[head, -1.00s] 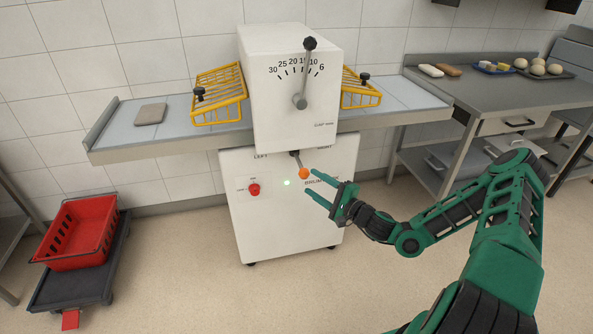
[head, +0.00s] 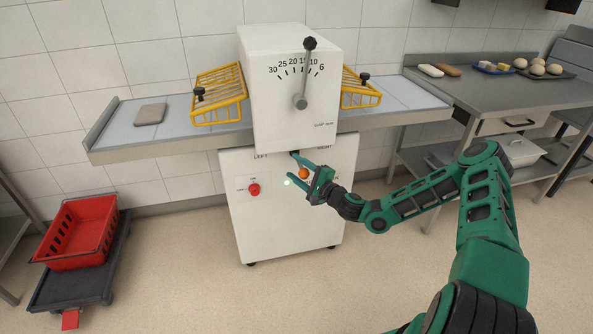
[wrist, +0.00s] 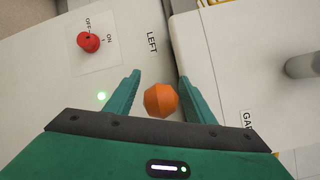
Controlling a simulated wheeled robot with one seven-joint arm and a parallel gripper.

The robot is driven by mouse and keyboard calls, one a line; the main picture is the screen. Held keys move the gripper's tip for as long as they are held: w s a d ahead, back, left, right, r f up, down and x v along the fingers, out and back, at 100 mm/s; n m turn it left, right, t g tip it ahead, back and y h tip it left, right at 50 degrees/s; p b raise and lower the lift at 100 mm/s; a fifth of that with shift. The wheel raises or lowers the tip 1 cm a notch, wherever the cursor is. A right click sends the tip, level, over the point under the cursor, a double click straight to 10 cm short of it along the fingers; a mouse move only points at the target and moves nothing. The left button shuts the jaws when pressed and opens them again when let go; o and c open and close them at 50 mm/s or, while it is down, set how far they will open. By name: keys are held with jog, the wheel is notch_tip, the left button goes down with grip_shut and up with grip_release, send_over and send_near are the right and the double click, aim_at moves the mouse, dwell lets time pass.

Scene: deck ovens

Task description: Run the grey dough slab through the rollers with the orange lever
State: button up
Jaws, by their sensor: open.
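The grey dough slab (head: 150,114) lies flat on the left belt of the sheeter, left of the left yellow guard. The orange lever knob (head: 303,173) is on the front of the white machine, below its head. My gripper (head: 293,168) is open, with its teal fingers on either side of the knob. In the wrist view the orange knob (wrist: 160,100) sits between the two open fingers, nearer the right one. Whether a finger touches it I cannot tell. The lever's stem is mostly hidden.
A red switch knob (head: 253,189) and a lit green lamp (head: 287,182) are on the machine front. The thickness dial lever (head: 305,75) stands above. Yellow guards (head: 218,95) flank the head. A red crate (head: 80,233) on a dark trolley is at left. A steel table (head: 500,92) with dough balls is at right.

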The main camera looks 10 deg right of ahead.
grip_shut()
